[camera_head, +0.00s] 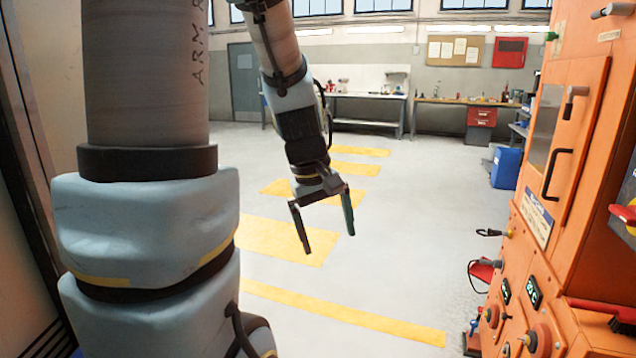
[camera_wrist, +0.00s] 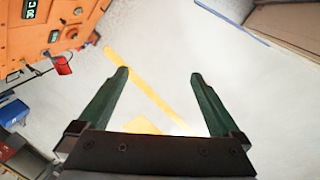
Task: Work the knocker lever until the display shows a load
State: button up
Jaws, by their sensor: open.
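My gripper (camera_head: 329,243) hangs open and empty over the floor, left of the orange machine (camera_head: 570,180) and well apart from it. In the wrist view its two green fingers (camera_wrist: 160,73) are spread with only floor between them. Two small dark displays, one (camera_head: 505,291) left of the other (camera_head: 533,292), sit low on the machine; I cannot read them surely. A red-handled part (camera_head: 485,270) sticks out from the machine's left side; it also seems to show in the wrist view (camera_wrist: 62,65). I cannot tell which part is the knocker lever.
The machine has a door with a black handle (camera_head: 555,174) and round knobs (camera_head: 538,340) below. A blue bin (camera_head: 506,167) stands behind. The floor (camera_head: 400,240) between gripper and machine is clear.

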jog(key=s+a+f+m+y, duration=0.2)
jog(key=s+a+f+m, duration=0.1)
jog(key=a, duration=0.5)
jog(key=shift+s+a+f+m, duration=0.3)
jog(key=shift+f+m, duration=0.45)
jog(key=shift+m, duration=0.25)
jog(key=shift+c, duration=0.2)
